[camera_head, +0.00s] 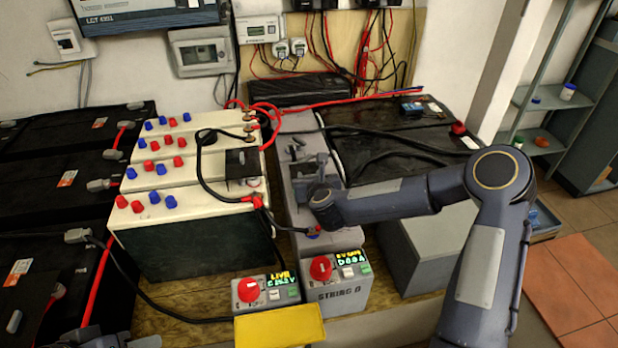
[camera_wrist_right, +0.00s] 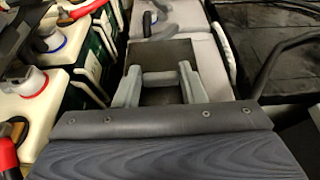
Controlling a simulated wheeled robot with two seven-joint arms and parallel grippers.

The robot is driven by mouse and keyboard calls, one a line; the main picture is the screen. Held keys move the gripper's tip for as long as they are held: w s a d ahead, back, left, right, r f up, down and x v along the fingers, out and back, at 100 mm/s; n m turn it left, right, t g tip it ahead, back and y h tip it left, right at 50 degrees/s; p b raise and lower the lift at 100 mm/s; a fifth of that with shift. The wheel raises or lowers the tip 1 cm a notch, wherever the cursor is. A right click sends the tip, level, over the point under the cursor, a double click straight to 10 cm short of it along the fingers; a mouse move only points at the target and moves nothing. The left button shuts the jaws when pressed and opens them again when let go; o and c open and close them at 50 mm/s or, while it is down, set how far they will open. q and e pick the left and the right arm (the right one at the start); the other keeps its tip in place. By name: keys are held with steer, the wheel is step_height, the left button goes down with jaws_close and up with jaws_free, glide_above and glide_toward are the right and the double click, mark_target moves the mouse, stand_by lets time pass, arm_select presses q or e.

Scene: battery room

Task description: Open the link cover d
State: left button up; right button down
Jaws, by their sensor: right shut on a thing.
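The grey string D unit (camera_head: 335,293) runs back from the front of the bench, with a red knob and a lit label on its front box. My right gripper (camera_head: 312,168) is over the middle of this unit. In the right wrist view, its two fingers (camera_wrist_right: 158,86) are shut on a grey bar handle (camera_wrist_right: 160,78). A dark grey plate (camera_wrist_right: 160,54), which looks like link cover d, lies under and beyond the handle. In the head view my arm and gripper mostly hide the plate. Part of my left gripper (camera_head: 118,342) shows at the bottom left edge; its fingertips are cut off.
White-topped batteries (camera_head: 170,160) with red and blue caps stand left of the unit, a small black plate (camera_head: 242,165) on them. Black cables cross to the unit. A yellow piece (camera_head: 280,328) lies before the live box (camera_head: 265,290). A black battery (camera_head: 395,140) stands right.

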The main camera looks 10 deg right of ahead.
steer(key=shift+s, duration=0.3)
steer(key=c, duration=0.9)
jaws_free()
steer(key=shift+s, duration=0.1)
steer(key=v, duration=0.7)
steer(key=shift+s+r, duration=0.2)
steer(key=shift+s, duration=0.05)
